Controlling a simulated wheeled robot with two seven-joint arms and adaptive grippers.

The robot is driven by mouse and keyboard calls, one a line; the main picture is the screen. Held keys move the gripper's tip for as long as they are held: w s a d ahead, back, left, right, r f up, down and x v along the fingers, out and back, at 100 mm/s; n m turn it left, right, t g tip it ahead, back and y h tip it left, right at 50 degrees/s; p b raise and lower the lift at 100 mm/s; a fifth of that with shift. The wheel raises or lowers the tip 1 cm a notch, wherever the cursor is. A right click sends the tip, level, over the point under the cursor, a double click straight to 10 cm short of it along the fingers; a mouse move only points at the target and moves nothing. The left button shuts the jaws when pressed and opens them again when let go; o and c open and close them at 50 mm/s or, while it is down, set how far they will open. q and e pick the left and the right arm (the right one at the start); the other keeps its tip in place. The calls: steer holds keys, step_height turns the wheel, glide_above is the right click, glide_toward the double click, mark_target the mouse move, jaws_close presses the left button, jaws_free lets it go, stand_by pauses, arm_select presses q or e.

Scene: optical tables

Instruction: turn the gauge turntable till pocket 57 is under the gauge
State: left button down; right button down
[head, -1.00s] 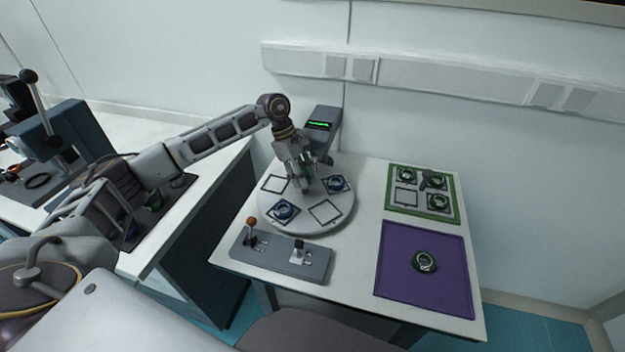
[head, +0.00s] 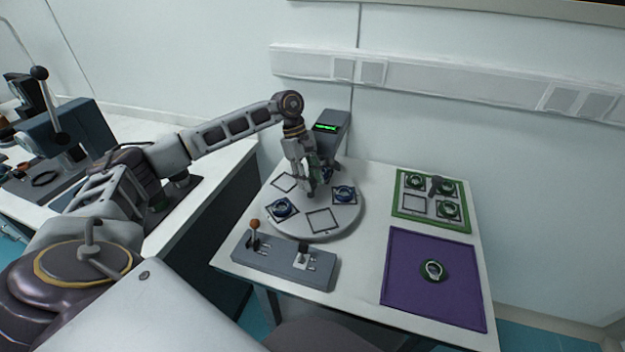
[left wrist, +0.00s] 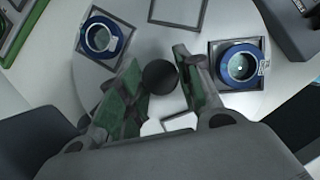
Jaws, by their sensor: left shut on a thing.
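The gauge turntable (head: 301,225) is a round grey disc on the table, with square pockets around it. Two pockets holding blue rings (head: 282,207) (head: 343,194) and two empty framed pockets (head: 323,221) (head: 284,182) show clearly. More blue shows behind my gripper. The dark gauge (head: 328,127) with a green display stands at the disc's far edge; its tip is hidden. My left gripper (head: 312,190) points down over the disc's middle and is shut on a dark round knob (left wrist: 158,77), seen between the fingers in the left wrist view. Pocket numbers are too small to read. My right gripper is out of view.
A grey panel with two levers (head: 285,262) lies in front of the disc. At the right are a green-rimmed tray (head: 399,208) with several ringed parts and a purple mat (head: 410,290) bearing one ring. Another bench with equipment stands at the left.

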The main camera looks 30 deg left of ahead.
arm_select(q)
steer(key=c, duration=1.1)
jaws_free()
steer(key=shift+c, duration=0.2)
steer(key=shift+o, duration=0.7)
steer(key=shift+v, duration=0.75)
steer(key=s+v, duration=0.1)
steer(key=v, duration=0.9)
steer(key=shift+w+r, duration=0.25)
steer(key=shift+w, duration=0.3)
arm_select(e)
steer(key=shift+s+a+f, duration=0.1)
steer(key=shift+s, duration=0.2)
arm_select(q)
steer(key=shift+a, duration=0.15)
steer(key=shift+r, duration=0.1)
